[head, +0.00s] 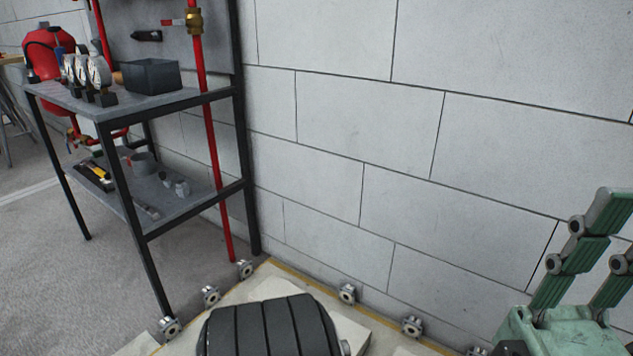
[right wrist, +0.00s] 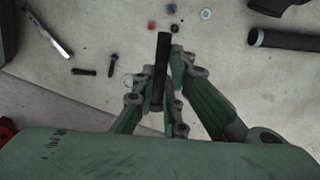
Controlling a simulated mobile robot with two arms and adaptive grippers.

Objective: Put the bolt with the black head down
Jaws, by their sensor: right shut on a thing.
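My right gripper (right wrist: 158,78) is shut on a long dark rod, the bolt (right wrist: 162,52), in the right wrist view. The bolt stands out past the fingers over a pale, stained surface (right wrist: 215,60). Its head cannot be told from its shank, and its lower part is hidden between the fingers. I cannot tell whether it touches the surface. In the head view the green fingers of my right gripper (head: 588,262) show at the right edge, pointing up, and no bolt can be made out there. My left gripper is not in view.
A small black bolt (right wrist: 84,71) and a blue-headed bolt (right wrist: 112,65) lie left of the fingers. Washers and small rings lie beyond them. A dark cylinder (right wrist: 285,40) lies right. A metal shelf (head: 160,107) stands by the block wall (head: 340,120).

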